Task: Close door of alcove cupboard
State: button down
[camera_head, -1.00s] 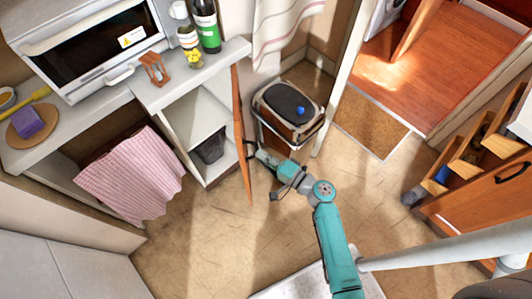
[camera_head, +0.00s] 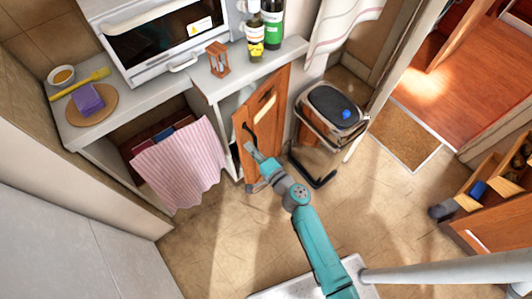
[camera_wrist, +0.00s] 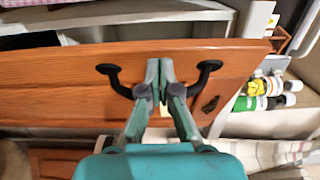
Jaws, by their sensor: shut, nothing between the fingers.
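The alcove cupboard door (camera_head: 272,128) is an orange-brown wooden panel under the worktop. It stands ajar, with a gap at its left edge showing the pale cupboard inside. My gripper (camera_head: 249,146) is at the outer face of the door, near its free left side. In the wrist view the door (camera_wrist: 60,88) spans the picture, and my shut fingers (camera_wrist: 159,70) point at its face. The door's dark curved handle (camera_wrist: 208,68) shows on both sides of the fingers. Its middle is hidden behind them, and I cannot tell whether they touch it.
A bin (camera_head: 332,112) stands right of the door. A pink striped cloth (camera_head: 180,165) hangs left of the cupboard. A microwave (camera_head: 160,35), a small wooden hourglass (camera_head: 218,60) and bottles (camera_head: 272,22) stand on the worktop. The floor (camera_head: 215,235) in front is clear.

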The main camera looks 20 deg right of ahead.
jog(key=w+a, duration=0.4)
jog(key=w, duration=0.2)
jog(key=shift+a, duration=0.3)
jog(key=shift+s+d, duration=0.1)
jog(key=shift+s, duration=0.05)
